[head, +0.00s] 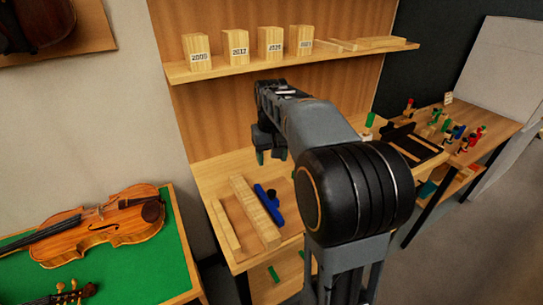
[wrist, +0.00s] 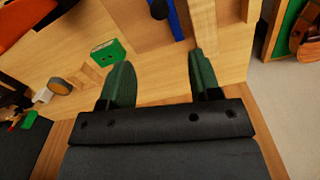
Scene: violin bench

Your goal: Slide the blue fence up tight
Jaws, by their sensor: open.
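The blue fence (head: 266,200) is a narrow bar lying on the wooden bench, with a dark round knob beside its middle. A thick pale wood block (head: 255,212) lies along its left side in the head view; I cannot tell whether they touch. In the wrist view the blue fence (wrist: 175,18) shows at the top edge, with a dark knob (wrist: 158,9) to its left and the wood block (wrist: 203,22) to its right. My gripper (head: 270,156) is above the bench, beyond the fence. Its green fingers (wrist: 160,60) are apart, with nothing between them.
A thinner wood strip (head: 225,228) lies left of the block. A green block (wrist: 107,52) sits near the left finger in the wrist view. A shelf (head: 225,70) with numbered blocks is behind. A violin (head: 100,228) lies on a green-topped table at left.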

